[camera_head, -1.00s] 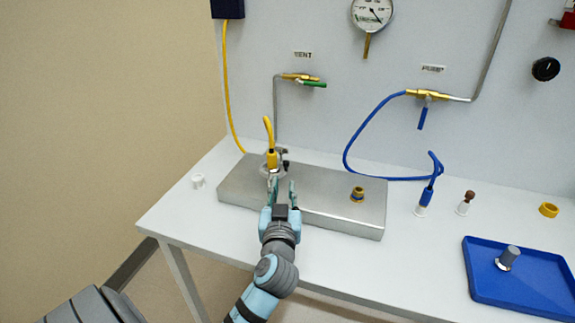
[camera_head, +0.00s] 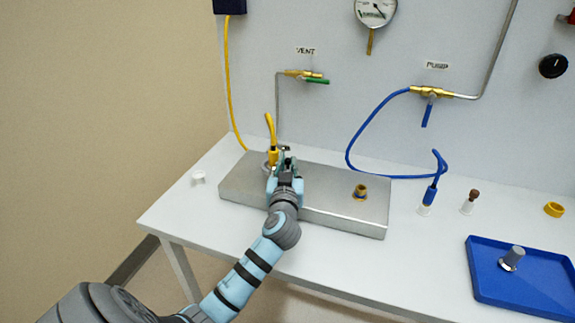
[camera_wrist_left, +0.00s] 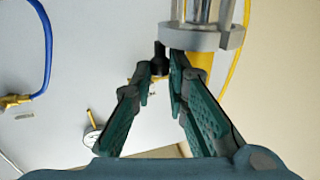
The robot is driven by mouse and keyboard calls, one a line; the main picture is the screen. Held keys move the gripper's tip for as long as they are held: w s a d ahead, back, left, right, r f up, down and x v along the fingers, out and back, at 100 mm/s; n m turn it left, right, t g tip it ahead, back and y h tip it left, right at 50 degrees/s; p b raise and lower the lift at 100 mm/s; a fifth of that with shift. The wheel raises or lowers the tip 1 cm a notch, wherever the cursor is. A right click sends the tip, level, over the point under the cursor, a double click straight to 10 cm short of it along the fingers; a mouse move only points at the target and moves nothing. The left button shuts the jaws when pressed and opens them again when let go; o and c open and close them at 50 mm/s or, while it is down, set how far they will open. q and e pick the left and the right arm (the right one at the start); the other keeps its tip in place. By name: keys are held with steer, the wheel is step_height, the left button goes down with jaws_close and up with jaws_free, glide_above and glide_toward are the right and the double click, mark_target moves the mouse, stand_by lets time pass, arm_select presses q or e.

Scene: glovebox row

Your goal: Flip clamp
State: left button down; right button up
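The grey metal ring clamp (camera_wrist_left: 205,38) sits around the base of the yellow-cabled connector (camera_head: 273,156) on the left part of the metal block. In the left wrist view the clamp is at the top, with a black knob (camera_wrist_left: 160,57) beside it. My left gripper (camera_head: 284,160) is at the clamp's right side. In the wrist view its fingertips (camera_wrist_left: 161,68) are close together, one on each side of the black knob, and appear closed on it. In the head view the gripper partly covers the clamp. My right gripper is not in view.
The metal block (camera_head: 330,189) lies on the white table (camera_head: 205,219), with a brass fitting (camera_head: 360,192) on its right. A blue hose (camera_head: 362,132) hangs behind. A blue tray (camera_head: 480,272) is at the right. A small white part (camera_head: 198,178) lies left of the block.

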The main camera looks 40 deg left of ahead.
arm_select(q)
steer(key=b, duration=0.1)
steer(key=n+g+y+b, duration=0.1)
steer(key=b, duration=0.1)
steer(key=shift+w+a+f+n+y, duration=0.15)
steer(key=shift+w+f+n+y, duration=0.15)
steer(key=shift+r+g+y+b, duration=0.15)
steer(key=shift+g+y+b, duration=0.15)
steer(key=shift+g+b, duration=0.1)
steer(key=shift+r, duration=0.2)
steer(key=c, duration=1.9)
jaws_free()
